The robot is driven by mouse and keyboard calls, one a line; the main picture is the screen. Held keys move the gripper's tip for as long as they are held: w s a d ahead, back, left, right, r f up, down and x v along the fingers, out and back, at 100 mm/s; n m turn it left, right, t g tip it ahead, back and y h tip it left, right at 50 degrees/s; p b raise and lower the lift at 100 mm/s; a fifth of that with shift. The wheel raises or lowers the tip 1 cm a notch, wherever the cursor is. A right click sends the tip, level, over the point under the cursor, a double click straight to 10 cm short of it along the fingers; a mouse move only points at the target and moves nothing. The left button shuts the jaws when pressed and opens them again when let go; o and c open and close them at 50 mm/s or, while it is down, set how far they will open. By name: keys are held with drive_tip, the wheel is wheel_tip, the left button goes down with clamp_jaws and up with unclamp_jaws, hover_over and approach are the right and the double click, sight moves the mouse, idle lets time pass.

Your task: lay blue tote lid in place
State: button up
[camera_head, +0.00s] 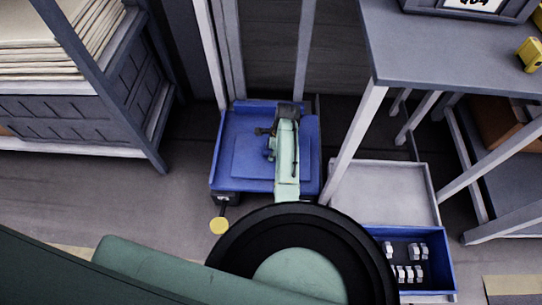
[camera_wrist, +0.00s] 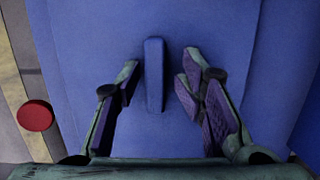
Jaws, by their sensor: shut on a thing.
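The blue tote lid (camera_head: 250,160) is a flat blue panel with a narrow upright grip on top. It lies in or just over a wider blue base (camera_head: 312,140) left of the table; I cannot tell whether they touch. In the wrist view the lid's grip (camera_wrist: 154,75) stands between the two fingers. My gripper (camera_head: 272,145) points down at the lid and is shut on its grip; its fingers also show in the wrist view (camera_wrist: 160,78). An open blue tote (camera_head: 447,272) with several small white parts stands at the lower right, partly hidden by my arm.
A pale grey tray (camera_head: 385,190) lies behind the open tote. A grey table (camera_head: 450,60) with a yellow item (camera_head: 531,54) stands at the right, its legs close to the tray. A shelf rack (camera_head: 80,110) stands at the left. Bare floor lies between rack and blue base.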

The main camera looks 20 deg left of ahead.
drive_tip(key=shift+s+f, duration=0.5)
drive_tip(key=shift+f, duration=0.15)
clamp_jaws()
drive_tip(key=shift+a+r+p, duration=0.1)
drive_tip(key=shift+r+p, duration=0.85)
drive_tip(key=shift+p, duration=0.25)
drive_tip(key=r+p, duration=0.5)
drive_tip(key=shift+w+r, duration=0.25)
